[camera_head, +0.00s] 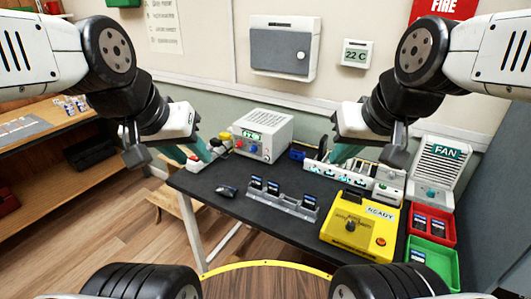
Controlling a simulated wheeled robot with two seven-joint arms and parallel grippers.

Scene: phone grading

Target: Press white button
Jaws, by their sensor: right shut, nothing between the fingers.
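No plainly white button can be made out in the head view. A white block (197,166) with a red button on top is at the table's left edge. A long white unit (340,174) with several small lit spots stands at the right. My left gripper (191,156) has teal fingers spread apart, above the white block. No object shows between them. My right gripper (341,156) is shut and empty, over the back of the long white unit. Its fingertips partly overlap that unit, so contact cannot be told.
A light grey box (262,136) with a green display stands at the back. A grey rack (283,201) holds dark phones. A yellow READY box (338,234) with an orange-red button, a FAN unit (437,165), a red tray (449,215) and a green tray (449,263) fill the right side.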

